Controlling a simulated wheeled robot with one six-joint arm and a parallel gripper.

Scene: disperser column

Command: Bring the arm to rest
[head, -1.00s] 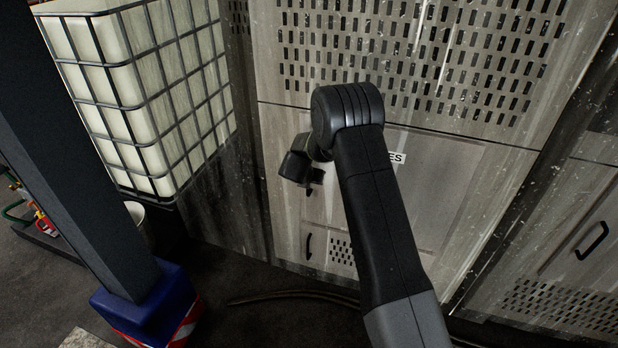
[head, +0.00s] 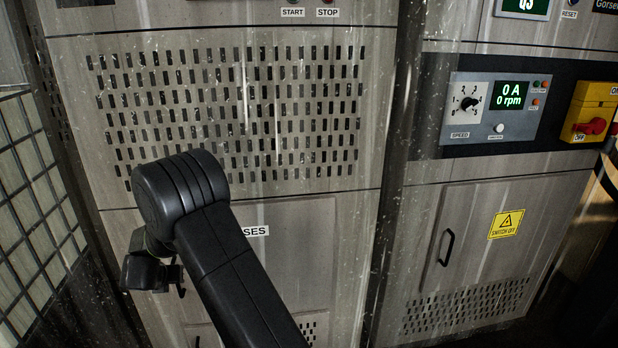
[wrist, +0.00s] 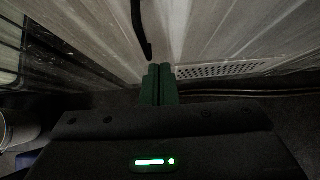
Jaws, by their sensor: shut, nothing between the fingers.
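My arm reaches up from the bottom of the head view and bends at a dark round joint, in front of a grey cabinet (head: 330,235). In the head view the wrist end hangs at the left, beside the joint, and the fingertips are hard to make out. In the wrist view my gripper (wrist: 159,82) shows two green fingers side by side and shut, with nothing between them. A dark door handle (wrist: 140,30) is just beyond the fingertips in the wrist view; I cannot tell the exact gap.
A caged tank (head: 35,190) stands at the left. On the right are a speed panel (head: 492,108) reading 0 A and 0 rpm, a yellow switch box with a red handle (head: 590,127), and a handled cabinet door (head: 475,235). A pale bucket (wrist: 18,128) shows in the wrist view.

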